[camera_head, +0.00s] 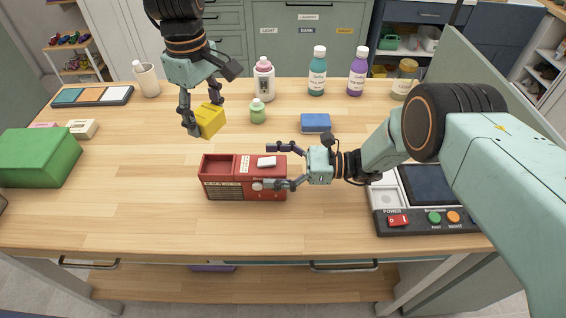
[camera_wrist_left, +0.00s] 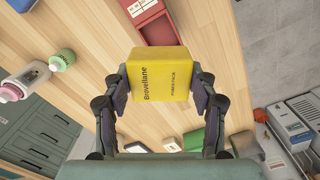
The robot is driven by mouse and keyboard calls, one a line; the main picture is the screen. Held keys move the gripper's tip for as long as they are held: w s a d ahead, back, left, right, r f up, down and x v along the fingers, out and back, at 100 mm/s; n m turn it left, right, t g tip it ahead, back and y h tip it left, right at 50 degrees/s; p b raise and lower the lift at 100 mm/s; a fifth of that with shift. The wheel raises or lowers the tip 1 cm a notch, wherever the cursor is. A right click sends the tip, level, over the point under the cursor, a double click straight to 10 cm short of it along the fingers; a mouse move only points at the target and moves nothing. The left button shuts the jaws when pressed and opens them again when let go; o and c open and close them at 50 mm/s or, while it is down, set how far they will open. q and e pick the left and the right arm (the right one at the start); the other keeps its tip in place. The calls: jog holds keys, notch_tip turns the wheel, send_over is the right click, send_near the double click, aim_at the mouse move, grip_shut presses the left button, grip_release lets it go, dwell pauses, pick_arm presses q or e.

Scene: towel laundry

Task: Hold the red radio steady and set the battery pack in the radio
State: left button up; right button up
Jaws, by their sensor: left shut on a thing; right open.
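The red radio (camera_head: 243,188) stands on the wooden table near the front middle. Its left part shows an open, empty-looking compartment (camera_head: 221,166) on top. The yellow battery pack (camera_head: 210,120) is in my left gripper (camera_head: 204,117), held above the table behind and left of the radio. The pack also shows in the left wrist view (camera_wrist_left: 160,76), between both fingers. My right gripper (camera_head: 277,166) is open at the radio's right end, one finger in front of it and one behind. Whether the fingers touch the radio cannot be told. Part of the radio shows in the wrist view (camera_wrist_left: 150,20).
A blue block (camera_head: 315,123) lies behind my right gripper. A small green bottle (camera_head: 257,111) and a pink-capped bottle (camera_head: 264,80) stand at the back. A green box (camera_head: 40,157) is at the left. A control panel (camera_head: 425,222) lies at the right.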

aim_at(209, 131)
pick_arm(q)
jog(key=shift+s+d+r, duration=0.1)
pick_arm(e)
jog(key=shift+d, duration=0.1)
jog(key=shift+c, duration=0.7)
jog(key=c, duration=1.6)
pick_arm(q)
jog(key=f, duration=0.1)
jog(key=f+m, duration=0.1)
jog(key=f, duration=0.1)
jog(key=shift+s+f, duration=0.1)
jog(key=shift+s, duration=0.3)
jog(key=shift+f+m, duration=0.3)
jog(key=shift+m, duration=0.5)
pick_arm(e)
jog(key=shift+r, duration=0.1)
pick_arm(q)
jog(key=shift+w+f+m, duration=0.15)
jog(key=shift+f+m, duration=0.95)
jog(key=shift+m, duration=0.55)
jog(key=shift+w+f+m, duration=0.2)
jog(key=shift+f+m, duration=0.95)
jog(key=shift+m, duration=0.45)
jog(key=shift+w+f+m, duration=0.15)
jog(key=shift+f+m, duration=0.95)
jog(key=shift+m, duration=0.55)
